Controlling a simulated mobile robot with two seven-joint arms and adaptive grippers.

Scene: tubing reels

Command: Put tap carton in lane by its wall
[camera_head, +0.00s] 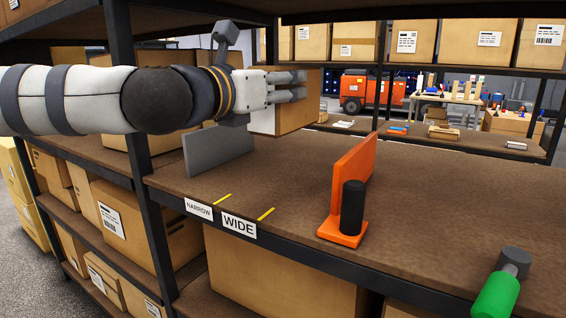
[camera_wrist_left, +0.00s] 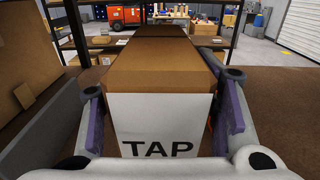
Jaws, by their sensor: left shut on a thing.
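My left gripper (camera_head: 290,86) comes in from the left in the head view and is shut on the tap carton (camera_head: 299,117), above the shelf. In the left wrist view the carton (camera_wrist_left: 160,120) is a brown box with a white front reading TAP, between the two fingers (camera_wrist_left: 160,115). A grey wall (camera_head: 218,150) stands on the shelf below and left of the carton. An orange wall (camera_head: 350,172) with a black upright cylinder (camera_head: 353,207) on its foot stands to the right. Labels NARROW (camera_head: 199,210) and WIDE (camera_head: 239,225) are on the shelf's front edge. My right gripper is not visible.
The brown shelf board (camera_head: 430,210) is clear right of the orange wall, except for a green-handled thing with a grey end (camera_head: 499,285) at the front right. Yellow marks (camera_head: 267,214) lie near the front edge. A dark rack post (camera_head: 132,110) stands at left.

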